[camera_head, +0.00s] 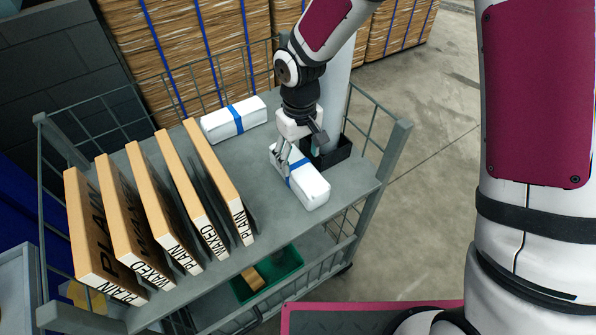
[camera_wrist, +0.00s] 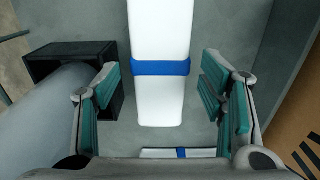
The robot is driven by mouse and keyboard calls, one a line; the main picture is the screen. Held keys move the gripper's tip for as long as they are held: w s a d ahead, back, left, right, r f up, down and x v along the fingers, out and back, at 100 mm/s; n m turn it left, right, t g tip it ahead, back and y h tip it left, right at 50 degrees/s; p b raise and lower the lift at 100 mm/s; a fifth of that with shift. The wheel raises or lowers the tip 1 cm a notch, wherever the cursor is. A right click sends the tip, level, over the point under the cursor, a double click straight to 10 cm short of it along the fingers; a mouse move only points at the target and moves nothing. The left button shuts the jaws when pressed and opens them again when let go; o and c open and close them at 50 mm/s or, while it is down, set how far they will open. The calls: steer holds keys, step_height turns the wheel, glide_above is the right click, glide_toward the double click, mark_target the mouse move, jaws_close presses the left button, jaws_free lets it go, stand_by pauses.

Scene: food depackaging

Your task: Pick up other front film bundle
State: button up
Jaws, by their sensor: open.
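A white film bundle with a blue band (camera_head: 311,188) lies on the grey cart top, toward the right front. In the wrist view the same bundle (camera_wrist: 159,100) stands between my fingers, running away from me. My gripper (camera_head: 293,160) is above and around the bundle, near its back end. Its fingers are open, with a gap on both sides of the bundle in the wrist view (camera_wrist: 164,90). A second white bundle with a blue band (camera_head: 234,119) lies farther back on the cart. Part of a white, blue-banded bundle (camera_wrist: 180,153) shows low in the wrist view.
A black holder (camera_head: 335,153) with a grey cylinder stands close to the right of my gripper. Several upright boards labelled PLAIN and WAXED (camera_head: 213,172) stand at the left. Mesh rails edge the cart. A green bin (camera_head: 285,279) sits on the lower shelf.

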mark_target(298, 164)
steer(key=shift+w+a+f, duration=0.1)
steer(key=shift+f, duration=1.35)
steer(key=shift+w+a+f, duration=0.1)
steer(key=shift+f, duration=1.3)
steer(key=c, duration=1)
